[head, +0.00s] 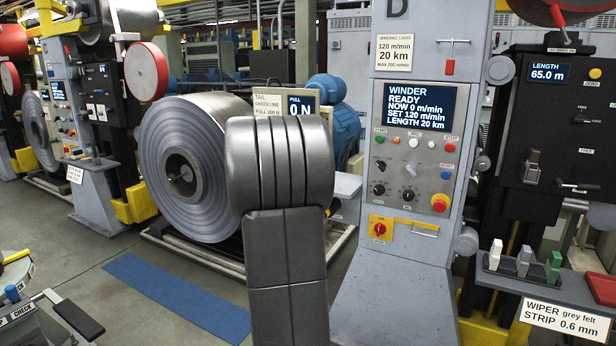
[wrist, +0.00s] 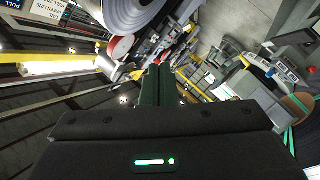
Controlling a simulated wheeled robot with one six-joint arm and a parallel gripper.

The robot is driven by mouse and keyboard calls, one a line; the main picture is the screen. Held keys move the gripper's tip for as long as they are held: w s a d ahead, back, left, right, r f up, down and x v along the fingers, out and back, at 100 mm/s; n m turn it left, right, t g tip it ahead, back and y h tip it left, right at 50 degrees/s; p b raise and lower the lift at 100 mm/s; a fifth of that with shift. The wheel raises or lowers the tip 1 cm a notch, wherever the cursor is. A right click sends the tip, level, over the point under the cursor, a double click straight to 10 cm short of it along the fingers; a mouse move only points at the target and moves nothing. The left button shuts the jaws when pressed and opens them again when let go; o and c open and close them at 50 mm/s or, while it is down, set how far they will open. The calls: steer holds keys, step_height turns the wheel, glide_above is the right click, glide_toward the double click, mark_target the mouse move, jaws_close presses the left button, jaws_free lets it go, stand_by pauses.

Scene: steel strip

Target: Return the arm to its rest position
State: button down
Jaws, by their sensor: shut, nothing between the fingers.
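My arm rises in the middle of the head view, in front of the winder, and hides part of the steel coil (head: 180,165). My gripper (wrist: 158,75) shows in the wrist view, its two dark fingers together with nothing between them. It points into open space and touches nothing that I can see. The gripper is not visible in the head view. The coil also shows at the top of the wrist view (wrist: 130,12), apart from the fingers.
The winder console (head: 405,150) with screen and buttons stands right of my arm. A tray with several felt wipers (head: 525,262) is at the right. A blue mat (head: 175,295) lies on the floor at left. Floor beside the mat is clear.

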steer(key=s+d+f+m+h+b, duration=0.4)
steer(key=d+f, duration=0.4)
steer(key=shift+s+m+g+h, duration=0.15)
steer(key=shift+m+g+h, duration=0.15)
steer(key=shift+d+f, duration=0.1)
